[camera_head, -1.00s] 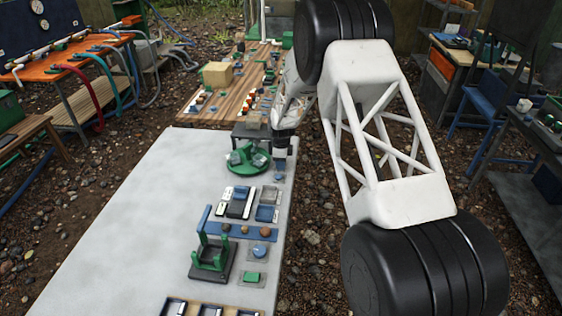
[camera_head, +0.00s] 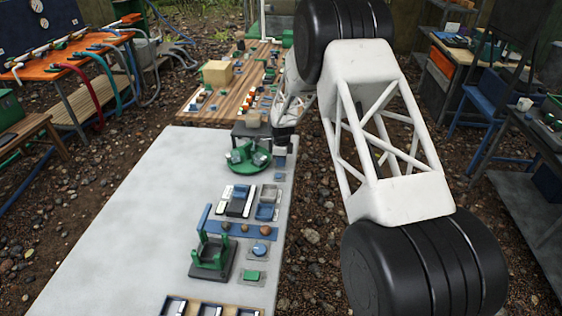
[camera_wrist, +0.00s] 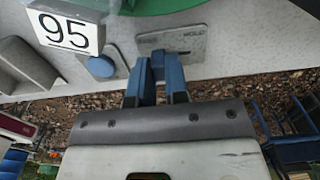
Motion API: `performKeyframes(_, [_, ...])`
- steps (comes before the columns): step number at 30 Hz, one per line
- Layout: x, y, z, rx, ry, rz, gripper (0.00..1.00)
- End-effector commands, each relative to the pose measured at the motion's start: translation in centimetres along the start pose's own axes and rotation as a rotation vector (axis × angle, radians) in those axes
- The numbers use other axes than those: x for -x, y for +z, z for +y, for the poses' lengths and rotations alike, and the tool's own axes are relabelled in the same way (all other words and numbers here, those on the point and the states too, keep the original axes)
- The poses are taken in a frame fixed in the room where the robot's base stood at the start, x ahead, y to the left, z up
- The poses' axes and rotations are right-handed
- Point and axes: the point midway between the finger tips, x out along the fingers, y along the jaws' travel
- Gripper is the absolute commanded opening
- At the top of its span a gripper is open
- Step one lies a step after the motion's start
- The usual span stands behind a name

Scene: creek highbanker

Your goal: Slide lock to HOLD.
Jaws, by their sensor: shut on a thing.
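The lock is a small grey plate (camera_wrist: 194,50) at the top middle of the wrist view, with a dark word that reads like HOLD at its right part. In the head view my gripper (camera_head: 283,146) is at the far right edge of the pale table, beside the green turntable (camera_head: 247,158).
A blue round button (camera_wrist: 101,66) on a grey plate sits left of the lock. A white 95 block (camera_wrist: 66,31) stands further left. The green cradle (camera_head: 211,252) and trays are nearer on the table (camera_head: 110,235). The table's left side is bare.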

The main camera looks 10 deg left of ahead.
Motion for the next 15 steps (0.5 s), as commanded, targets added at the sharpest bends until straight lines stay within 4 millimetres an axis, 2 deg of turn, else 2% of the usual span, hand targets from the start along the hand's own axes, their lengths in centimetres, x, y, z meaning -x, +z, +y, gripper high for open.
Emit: performKeyframes(15, [0.0, 0.1, -2.2, 0.0, -0.002, -0.001, 0.0])
